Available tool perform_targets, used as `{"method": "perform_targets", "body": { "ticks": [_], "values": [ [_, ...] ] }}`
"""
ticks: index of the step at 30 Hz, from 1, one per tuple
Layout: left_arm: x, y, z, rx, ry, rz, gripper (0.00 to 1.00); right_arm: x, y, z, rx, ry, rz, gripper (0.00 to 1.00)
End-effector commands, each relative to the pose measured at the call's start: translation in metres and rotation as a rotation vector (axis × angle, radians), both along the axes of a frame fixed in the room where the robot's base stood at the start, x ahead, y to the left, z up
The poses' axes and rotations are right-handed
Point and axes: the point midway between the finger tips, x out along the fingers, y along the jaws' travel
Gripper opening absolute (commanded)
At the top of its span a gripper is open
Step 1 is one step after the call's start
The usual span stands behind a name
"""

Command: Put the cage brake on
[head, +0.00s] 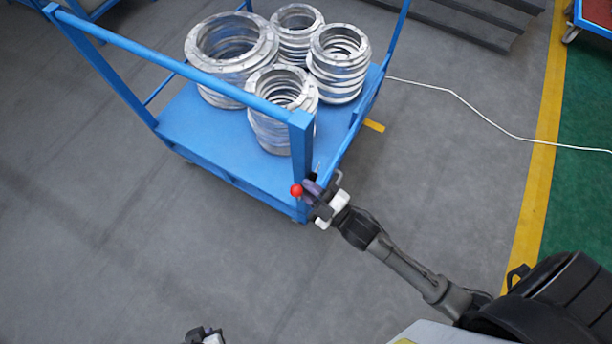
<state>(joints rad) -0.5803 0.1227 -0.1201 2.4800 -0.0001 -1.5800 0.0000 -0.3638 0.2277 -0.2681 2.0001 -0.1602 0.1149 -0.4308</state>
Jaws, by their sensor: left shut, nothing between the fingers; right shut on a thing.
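The blue wheeled cage (196,133) stands in the upper middle, with a flat deck and upright posts. A brake lever with a red ball knob (296,190) sits at its near right corner, by the foot of the front post. My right gripper (312,192) is at that corner, shut on the brake lever just right of the knob. The fingers and wrist hide most of the lever, so its angle is hard to read. My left gripper (205,332) is at the bottom edge, shut and empty, partly cut off and well apart from the cage.
Several stacks of silver flanged rings (283,97) stand on the cage deck. A white cable (465,103) runs over the grey floor to the right. A yellow line (541,165) borders a green floor area. The floor left of and below the cage is clear.

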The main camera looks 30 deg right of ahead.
Motion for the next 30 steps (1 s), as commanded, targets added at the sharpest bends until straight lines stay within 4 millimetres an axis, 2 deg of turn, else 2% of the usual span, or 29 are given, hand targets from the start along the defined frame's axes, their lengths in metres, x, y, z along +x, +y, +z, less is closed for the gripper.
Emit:
{"method": "perform_targets", "body": {
  "ticks": [5, 6, 13, 26, 30],
  "values": [
    [0.0, 0.0014, -0.0003, 0.005, 0.0, -0.003, 0.0, -0.0003, 0.0005, -0.0009, -0.008, -0.002, 0.001, 0.0],
    [0.0, 0.0014, -0.0003, 0.005, 0.0, -0.003, 0.0, -0.0003, 0.0005, -0.0009, -0.008, -0.002, 0.001, 0.18],
    [0.0001, 0.0011, -0.0002, 0.004, -0.001, -0.002, 0.0, -0.0001, 0.0003, -0.0008, -0.005, 0.0, 0.0, 0.4],
    [0.0003, -0.0027, 0.0002, -0.01, -0.001, 0.006, 0.0, -0.0005, 0.0, -0.0006, -0.004, 0.001, 0.0, 0.4],
    [0.0003, -0.0027, 0.002, -0.01, -0.001, 0.006, 0.0, -0.0083, -0.0031, -0.0017, -0.003, 0.003, -0.001, 0.4]
  ]
}}
